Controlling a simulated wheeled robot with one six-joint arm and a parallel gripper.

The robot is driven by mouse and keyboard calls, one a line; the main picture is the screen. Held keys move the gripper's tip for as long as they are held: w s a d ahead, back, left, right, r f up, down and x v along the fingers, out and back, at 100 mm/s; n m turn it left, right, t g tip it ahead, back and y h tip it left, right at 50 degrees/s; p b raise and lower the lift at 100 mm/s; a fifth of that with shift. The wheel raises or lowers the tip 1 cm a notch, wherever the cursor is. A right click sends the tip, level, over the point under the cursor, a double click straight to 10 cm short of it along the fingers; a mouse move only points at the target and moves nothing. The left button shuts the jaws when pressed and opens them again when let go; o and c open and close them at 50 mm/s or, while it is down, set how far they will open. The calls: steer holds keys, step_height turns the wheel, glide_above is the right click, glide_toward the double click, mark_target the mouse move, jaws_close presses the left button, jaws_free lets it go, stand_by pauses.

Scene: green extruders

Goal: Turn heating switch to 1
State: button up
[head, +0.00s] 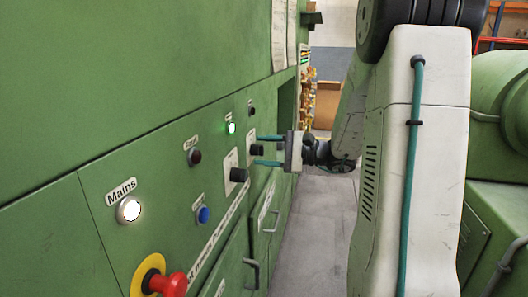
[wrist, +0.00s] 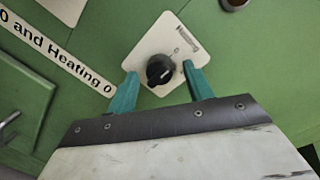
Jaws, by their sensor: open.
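A black rotary knob (wrist: 160,70) sits on a white plate (wrist: 148,37) on the green panel. My gripper (wrist: 160,71) is open, with one teal finger on each side of the knob. Whether the fingers touch it I cannot tell. In the head view my gripper (head: 256,151) is at the panel, around the far black knob (head: 257,151).
A nearer black knob (head: 239,175), a lit green lamp (head: 231,128), a lit Mains button (head: 129,210), a blue button (head: 203,215) and a red emergency stop (head: 168,284) stick out of the panel. Door handles (head: 251,272) are below. Green machinery (head: 497,215) stands at right.

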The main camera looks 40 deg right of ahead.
steer(key=shift+a, duration=0.1)
steer(key=c, duration=1)
steer(key=shift+o, duration=0.2)
steer(key=m, duration=0.6)
steer(key=m+t, duration=0.1)
steer(key=m, duration=0.5)
steer(key=shift+a+f, duration=0.1)
steer(key=shift+f, duration=0.1)
steer(key=shift+m, duration=0.3)
steer(key=o, duration=1)
steer(key=shift+c, duration=0.2)
